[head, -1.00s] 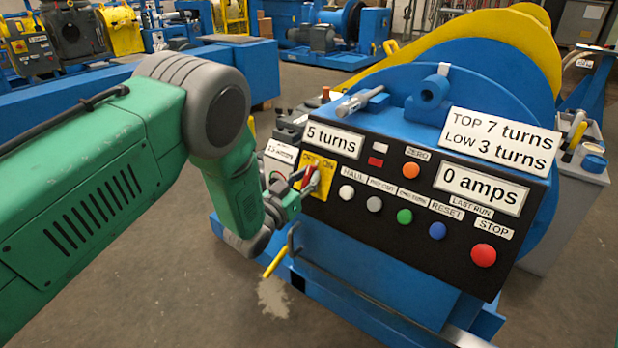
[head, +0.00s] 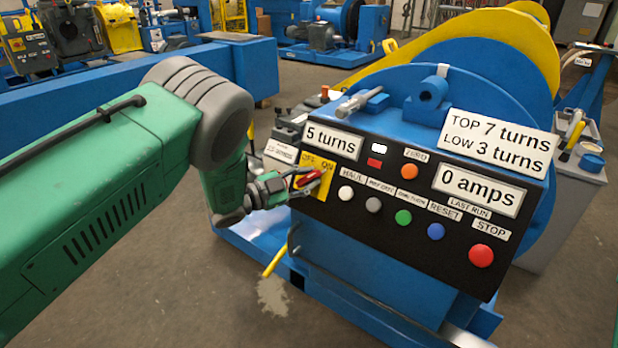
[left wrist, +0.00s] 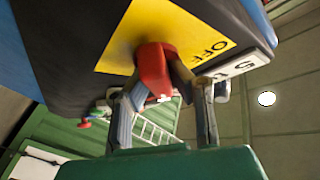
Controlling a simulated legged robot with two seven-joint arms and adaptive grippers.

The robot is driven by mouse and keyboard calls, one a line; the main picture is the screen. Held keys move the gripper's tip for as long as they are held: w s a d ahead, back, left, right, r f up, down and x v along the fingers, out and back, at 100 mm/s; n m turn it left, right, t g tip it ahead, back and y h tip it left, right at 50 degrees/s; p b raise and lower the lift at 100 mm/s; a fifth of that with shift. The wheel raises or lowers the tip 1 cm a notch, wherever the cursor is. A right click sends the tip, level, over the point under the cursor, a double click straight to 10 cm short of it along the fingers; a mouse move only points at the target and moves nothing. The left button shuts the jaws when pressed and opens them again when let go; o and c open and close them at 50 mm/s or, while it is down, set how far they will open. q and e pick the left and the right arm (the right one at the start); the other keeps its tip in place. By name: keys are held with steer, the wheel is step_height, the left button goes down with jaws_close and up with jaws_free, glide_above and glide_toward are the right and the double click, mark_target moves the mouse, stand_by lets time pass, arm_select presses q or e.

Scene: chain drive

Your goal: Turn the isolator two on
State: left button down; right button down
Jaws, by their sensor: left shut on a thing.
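The isolator is a yellow plate (head: 322,162) marked OFF and ON with a red handle (head: 309,179), at the left end of the black control panel. The handle is tilted, its upper end toward the right, under the ON side. My left gripper (head: 302,181) is shut on the handle, coming from the left. In the left wrist view the red handle (left wrist: 153,66) sits between the fingers (left wrist: 168,95) in front of the yellow plate (left wrist: 185,30), where OFF is readable. The fingers partly hide the handle. My right gripper is not in view.
The black panel (head: 350,222) carries several buttons, including a red stop button (head: 481,255), and a "0 amps" display (head: 480,191). A small white lamp (head: 379,148) shows above a red one. A yellow bar (head: 275,262) sticks out below my gripper. Open floor lies left of the machine.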

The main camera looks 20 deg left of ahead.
arm_select(q)
steer(key=shift+d+m+g, duration=0.1)
steer(key=shift+m+g, duration=0.2)
steer(key=shift+m, duration=0.1)
steer(key=c, duration=1.5)
jaws_free()
steer(key=shift+s, duration=0.1)
steer(key=shift+s+a, duration=0.1)
steer(key=shift+a, duration=0.1)
steer(key=v, duration=1.1)
steer(key=shift+s+a+f, duration=0.1)
steer(key=shift+s+a, duration=0.1)
